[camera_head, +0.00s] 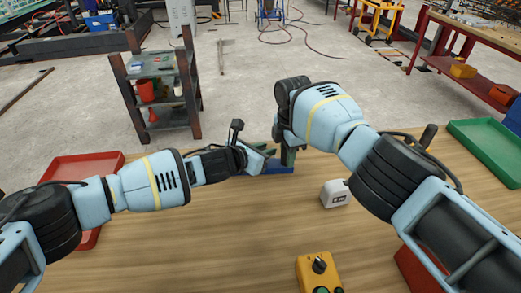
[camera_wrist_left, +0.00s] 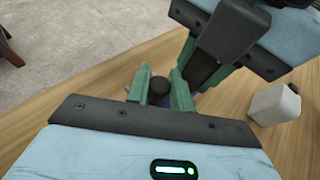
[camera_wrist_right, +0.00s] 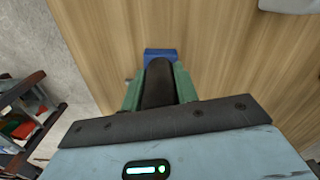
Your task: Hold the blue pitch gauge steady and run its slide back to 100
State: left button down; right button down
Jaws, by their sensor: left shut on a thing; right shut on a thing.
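The blue pitch gauge (camera_head: 281,167) is on the wooden table near its far edge, mostly hidden by my grippers. My left gripper (camera_head: 262,160) reaches it from the left. In the left wrist view its green fingers (camera_wrist_left: 160,90) are shut on a round black knob (camera_wrist_left: 158,92) of the gauge. My right gripper (camera_head: 288,156) comes down over the gauge. In the right wrist view its green fingers (camera_wrist_right: 158,88) are shut on a dark upright part, and the blue end (camera_wrist_right: 161,53) shows just beyond. The scale and the slide's position cannot be read.
A white box-like thing (camera_head: 335,194) stands right of the gauge. A yellow control box (camera_head: 319,272) is at the front. A red tray (camera_head: 86,168) is at left and a green tray (camera_head: 487,148) at right. The table middle is otherwise bare.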

pick_arm(q)
jog(key=shift+s+d, duration=0.1)
jog(key=shift+d, duration=0.05)
pick_arm(e)
jog(key=shift+a, duration=0.2)
pick_arm(q)
jog(key=c, duration=1.2)
grip_release()
